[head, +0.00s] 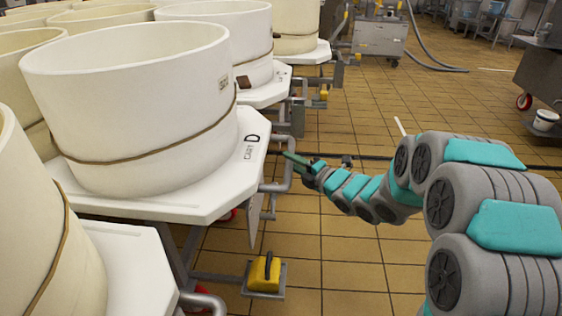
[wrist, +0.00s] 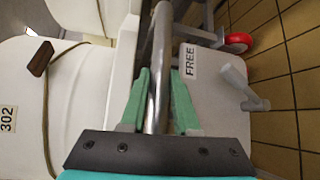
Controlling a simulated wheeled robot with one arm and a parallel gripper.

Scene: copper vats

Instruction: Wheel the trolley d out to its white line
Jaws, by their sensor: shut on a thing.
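Trolley d (head: 205,205) stands at the left in the head view, its white tray marked "CART D" and carrying a large white tub (head: 135,100). A bent metal handle bar (head: 286,176) sticks out at its right end. My gripper (head: 292,158) is at this bar. In the wrist view the green fingers of my gripper (wrist: 158,85) lie on both sides of the metal bar (wrist: 160,60), shut on it. Beside it hangs a grey plate (wrist: 215,85) with a "FREE" label and a lever. A short white line (head: 400,126) shows on the floor, partly behind my arm.
Similar trolleys with tubs stand close before and behind, one tray (head: 125,270) at the lower left. A yellow pedal (head: 264,273) sits low by trolley d. The tiled floor (head: 350,250) to the right is mostly clear.

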